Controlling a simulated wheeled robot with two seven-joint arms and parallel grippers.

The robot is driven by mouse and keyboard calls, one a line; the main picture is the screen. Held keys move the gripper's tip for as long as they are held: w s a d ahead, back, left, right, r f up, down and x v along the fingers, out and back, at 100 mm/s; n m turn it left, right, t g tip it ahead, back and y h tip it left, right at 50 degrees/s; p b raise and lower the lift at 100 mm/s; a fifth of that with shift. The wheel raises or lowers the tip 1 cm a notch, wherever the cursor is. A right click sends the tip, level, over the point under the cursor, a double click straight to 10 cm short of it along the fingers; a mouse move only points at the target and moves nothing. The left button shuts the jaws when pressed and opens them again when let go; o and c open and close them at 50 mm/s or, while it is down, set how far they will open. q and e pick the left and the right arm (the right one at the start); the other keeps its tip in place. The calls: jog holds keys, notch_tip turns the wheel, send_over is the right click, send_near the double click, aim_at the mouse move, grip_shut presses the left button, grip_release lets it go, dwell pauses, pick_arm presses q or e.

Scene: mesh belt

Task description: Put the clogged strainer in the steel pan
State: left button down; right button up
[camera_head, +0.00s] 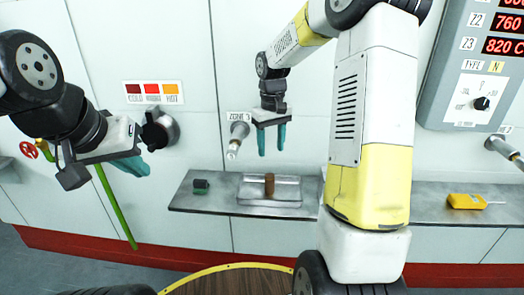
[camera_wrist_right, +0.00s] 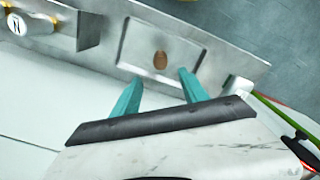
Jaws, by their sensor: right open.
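A brown, roughly cylindrical piece (camera_head: 269,185), which I take for the clogged strainer, stands upright in the shallow steel pan (camera_head: 288,202) on the shelf. In the right wrist view the brown piece (camera_wrist_right: 160,60) shows inside the rim of the pan (camera_wrist_right: 124,52). My right gripper (camera_head: 272,152) is open and empty, with its fingers pointing down above the pan. In the right wrist view its teal fingertips (camera_wrist_right: 160,78) are apart, with the brown piece seen beyond them. My left gripper (camera_head: 142,166) is at the far left, away from the pan; its fingers overlap, so its opening is unclear.
A small dark green and black object (camera_head: 201,186) lies on the steel shelf (camera_head: 222,202), left of the pan. A yellow meter (camera_head: 465,201) lies on the right part of the shelf. Metal fittings stick out of the wall, one (camera_head: 236,140) near my right gripper. A green rod (camera_head: 115,205) leans at left.

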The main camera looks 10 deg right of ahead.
jog(key=s+a+r+m+t, duration=0.1)
jog(key=s+r+t, duration=0.2)
jog(key=s+r, duration=0.85)
jog(key=s+a+r+m+t+y, duration=0.1)
jog(key=s+m+t+y, duration=0.1)
jog(key=s, duration=1)
jog(key=shift+s+a+r+t, duration=0.15)
jog(key=shift+s+r+t, duration=0.15)
jog(key=shift+t, duration=0.3)
